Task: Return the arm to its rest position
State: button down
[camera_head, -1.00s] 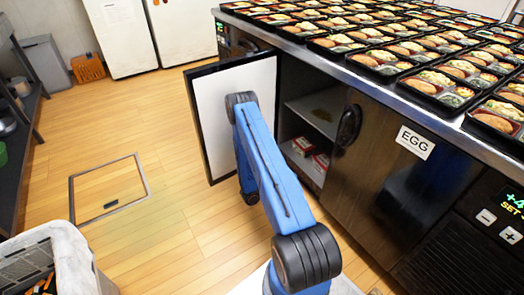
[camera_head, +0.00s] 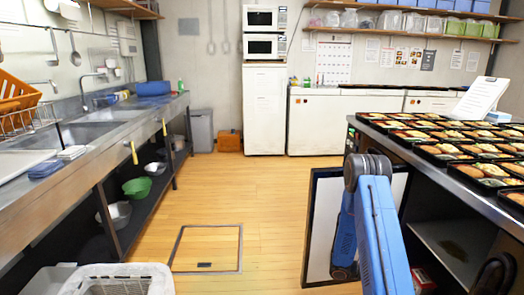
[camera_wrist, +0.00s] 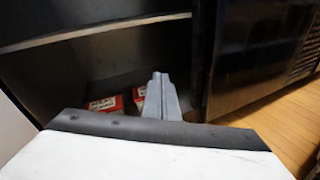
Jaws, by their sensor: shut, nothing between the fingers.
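My blue arm (camera_head: 375,235) reaches down at the lower right of the head view, beside the open cabinet door. Its end is not visible there. In the wrist view my gripper (camera_wrist: 160,76) is shut, with its grey fingers together and nothing between them. It points toward the inside of the open cabinet (camera_wrist: 75,67). Red-and-white boxes (camera_wrist: 106,104) lie in the cabinet beyond and to the left of the fingers. I cannot tell how far the fingers are from them.
The open door (camera_head: 320,225), white with a dark frame, stands close to my arm. The counter with several bento trays (camera_head: 452,150) is at right. A sink bench (camera_head: 100,135) lines the left. A pale basket (camera_head: 118,272) stands lower left. The middle floor is clear.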

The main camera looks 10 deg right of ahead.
jog(key=s+a+r+m+t+y, duration=0.1)
jog(key=s+a+r+m+y, duration=0.2)
jog(key=a+r, duration=0.6)
jog(key=s+a+r+m+y, duration=0.3)
jog(key=s+a+r+m, duration=0.15)
jog(key=r, duration=0.95)
jog(key=s+a+r+t+y, duration=0.3)
jog(key=s+a+r, duration=0.1)
jog(key=a, duration=0.4)
jog(key=s+a+r+m+t+y, duration=0.1)
jog(key=s+a+r+t+y, duration=0.2)
jog(key=a, duration=0.6)
jog(key=s+a+r+m+t+y, duration=0.1)
jog(key=s+a+r+t+y, duration=0.2)
jog(key=s+a+r+t, duration=0.2)
jog(key=s+a+r, duration=0.2)
jog(key=s+a, duration=0.1)
jog(key=shift+s+a, duration=0.3)
jog(key=shift+a, duration=0.05)
jog(key=shift+s+d+r, duration=0.1)
